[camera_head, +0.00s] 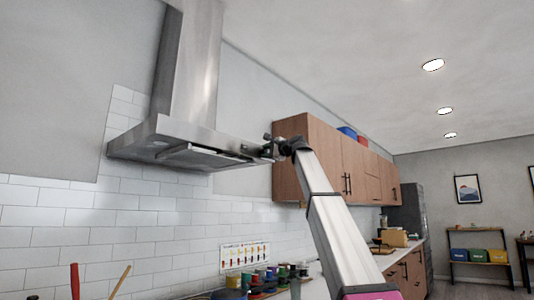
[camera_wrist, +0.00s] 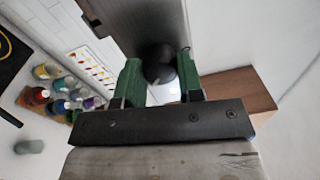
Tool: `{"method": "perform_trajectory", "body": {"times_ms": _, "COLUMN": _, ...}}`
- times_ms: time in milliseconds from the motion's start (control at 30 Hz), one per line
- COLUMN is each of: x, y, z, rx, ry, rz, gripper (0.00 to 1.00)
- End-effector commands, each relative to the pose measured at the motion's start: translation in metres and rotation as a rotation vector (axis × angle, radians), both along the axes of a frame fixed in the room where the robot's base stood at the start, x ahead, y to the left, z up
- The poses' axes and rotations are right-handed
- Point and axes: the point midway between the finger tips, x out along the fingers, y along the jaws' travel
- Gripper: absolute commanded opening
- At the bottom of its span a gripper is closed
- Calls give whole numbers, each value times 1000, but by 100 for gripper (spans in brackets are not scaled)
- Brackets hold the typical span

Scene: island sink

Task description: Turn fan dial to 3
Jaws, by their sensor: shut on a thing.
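The range hood (camera_head: 190,138) is steel and hangs on the tiled wall in the head view. My gripper (camera_head: 268,149) is at the right end of its front lower edge. In the wrist view, the two green fingers of my gripper (camera_wrist: 159,68) stand on either side of a dark round fan dial (camera_wrist: 157,56) on the hood's metal face (camera_wrist: 135,22). The gripper is shut on the dial. Number marks are not readable in either view, so I cannot tell the dial's setting.
Wooden wall cabinets (camera_head: 318,165) stand just right of my gripper and arm. Below, the counter holds several colourful jars (camera_head: 270,275), also seen in the wrist view (camera_wrist: 62,90). A chart (camera_head: 244,256) is on the tiles.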

Motion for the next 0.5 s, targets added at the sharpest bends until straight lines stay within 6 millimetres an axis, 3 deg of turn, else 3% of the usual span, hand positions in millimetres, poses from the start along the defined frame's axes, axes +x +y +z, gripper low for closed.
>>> {"method": "perform_trajectory", "body": {"times_ms": 300, "x": -1, "y": 0, "z": -1, "rx": 0, "ry": 3, "rz": 1, "gripper": 11}}
{"method": "perform_trajectory", "body": {"times_ms": 333, "x": -1, "y": 0, "z": -1, "rx": 0, "ry": 3, "rz": 1, "gripper": 44}}
{"method": "perform_trajectory", "body": {"times_ms": 367, "x": 0, "y": 0, "z": -1, "rx": 0, "ry": 3, "rz": 1, "gripper": 54}}
{"method": "perform_trajectory", "body": {"times_ms": 400, "x": 0, "y": 0, "z": -1, "rx": 0, "ry": 3, "rz": 1, "gripper": 60}}
{"method": "perform_trajectory", "body": {"times_ms": 500, "x": 0, "y": 0, "z": -1, "rx": 0, "ry": 1, "rz": 0, "gripper": 60}}
